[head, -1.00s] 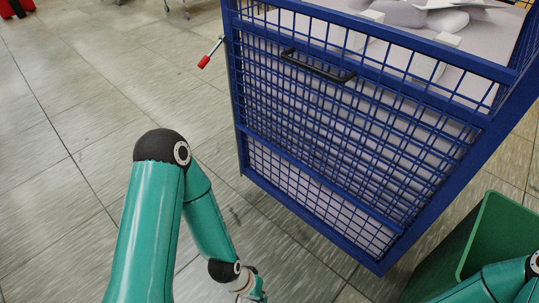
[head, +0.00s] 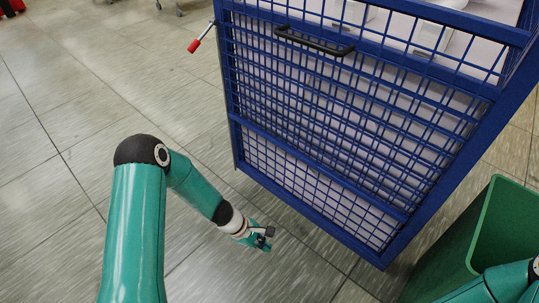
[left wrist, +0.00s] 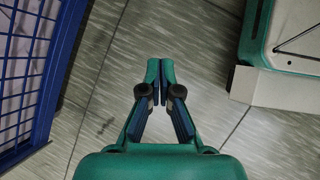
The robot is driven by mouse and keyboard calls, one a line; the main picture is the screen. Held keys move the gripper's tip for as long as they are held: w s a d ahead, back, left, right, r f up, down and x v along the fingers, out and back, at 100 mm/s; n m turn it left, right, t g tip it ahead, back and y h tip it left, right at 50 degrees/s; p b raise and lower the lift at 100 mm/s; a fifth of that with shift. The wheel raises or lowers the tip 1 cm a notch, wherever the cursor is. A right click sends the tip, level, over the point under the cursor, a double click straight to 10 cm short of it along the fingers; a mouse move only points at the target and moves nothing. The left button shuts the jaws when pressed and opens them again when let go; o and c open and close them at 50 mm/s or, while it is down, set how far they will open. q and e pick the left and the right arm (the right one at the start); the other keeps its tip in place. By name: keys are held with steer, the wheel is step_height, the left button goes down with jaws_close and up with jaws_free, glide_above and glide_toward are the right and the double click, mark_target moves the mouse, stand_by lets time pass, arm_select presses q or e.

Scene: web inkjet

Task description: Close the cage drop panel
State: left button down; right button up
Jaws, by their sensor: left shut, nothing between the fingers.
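The blue mesh cage (head: 390,245) stands at the right in the head view. Its drop panel (head: 335,120) is a blue mesh panel with a black handle (head: 313,40) near its top, and it stands upright against the cage front. A lever with a red grip (head: 195,45) sticks out at the cage's left upright. My left gripper (head: 267,238) is low in front of the cage, apart from it, shut and empty. In the left wrist view, its fingers (left wrist: 153,75) are together over bare floor, with blue mesh (left wrist: 25,75) at the left. My right gripper is out of view.
A green bin (head: 470,240) stands at the right of the cage. Pale contents show behind the mesh and at the cage top. The tiled floor (head: 90,75) left of the cage is clear.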

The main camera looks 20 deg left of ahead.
arm_select(q)
steer(key=w+a+r+n+t+b, duration=0.1)
steer(key=w+a+r+n+t, duration=0.3)
steer(key=w, duration=0.4)
steer(key=w+a+r+n+t+y+b, duration=0.1)
steer(key=w+a+r+n+t+b, duration=0.1)
steer(key=w+a+n+t, duration=0.45)
steer(key=w+a+r+n+t+b, duration=0.1)
steer(key=w+a+r+n, duration=0.25)
steer(key=w, duration=0.55)
steer(key=f+b+x, duration=0.1)
steer(key=b+x, duration=0.2)
steer(key=x, duration=0.6)
steer(key=r, duration=0.3)
steer(key=shift+w+r, duration=0.25)
steer(key=shift+r, duration=0.15)
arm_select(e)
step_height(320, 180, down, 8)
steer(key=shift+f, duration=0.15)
